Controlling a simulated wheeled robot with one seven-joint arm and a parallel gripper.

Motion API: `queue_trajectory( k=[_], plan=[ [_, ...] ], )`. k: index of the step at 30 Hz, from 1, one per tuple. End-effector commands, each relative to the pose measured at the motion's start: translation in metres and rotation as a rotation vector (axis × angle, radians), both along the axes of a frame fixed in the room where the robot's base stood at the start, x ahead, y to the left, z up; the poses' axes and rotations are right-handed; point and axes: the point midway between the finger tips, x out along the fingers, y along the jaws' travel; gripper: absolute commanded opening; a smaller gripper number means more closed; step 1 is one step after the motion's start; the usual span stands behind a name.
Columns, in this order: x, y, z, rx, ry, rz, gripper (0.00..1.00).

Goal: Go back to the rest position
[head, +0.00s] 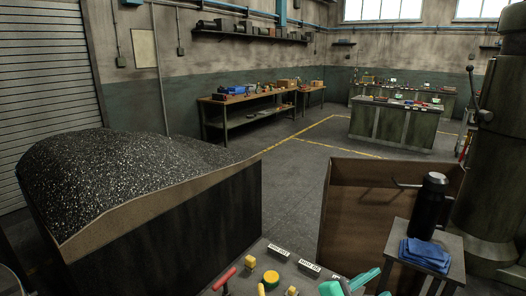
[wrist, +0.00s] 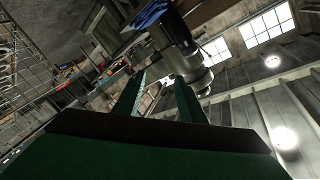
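In the wrist view my gripper (wrist: 160,78) shows two dark green fingers standing apart, with nothing between them. It is tilted, looking up past a blue cloth and a dark column toward the windows. In the head view teal-green parts (head: 362,279) show at the bottom edge, cut off by the frame; I cannot tell if they are my gripper. No held object is visible.
A worktop (head: 248,266) with a red-handled tool and yellow parts is at the bottom. A bin of dark chips (head: 165,222) stands left, a brown open box (head: 345,215) right. A stool (head: 449,245) bears a black bottle (head: 429,205) and blue cloth (head: 425,254). Floor beyond is clear.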

Motion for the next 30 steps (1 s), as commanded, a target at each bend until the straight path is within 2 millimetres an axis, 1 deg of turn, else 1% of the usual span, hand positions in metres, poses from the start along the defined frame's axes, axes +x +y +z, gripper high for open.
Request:
queue_trajectory(
  k=[3, 8, 11, 17, 23, 26, 30],
  plan=[
    [0.000, 0.007, -0.009, -0.140, 0.075, 0.091, 0.37],
    [0.000, 0.025, -0.026, -0.305, 0.169, 0.220, 0.37],
    [-0.005, 0.038, -0.042, -0.398, 0.227, 0.301, 0.37],
    [-0.024, 0.065, -0.082, -0.553, 0.335, 0.458, 0.37],
    [-0.056, 0.098, -0.127, -0.665, 0.424, 0.618, 0.37],
    [-0.077, 0.115, -0.150, -0.707, 0.459, 0.697, 0.37],
    [-0.112, 0.140, -0.179, -0.744, 0.496, 0.800, 0.37]
  ],
)
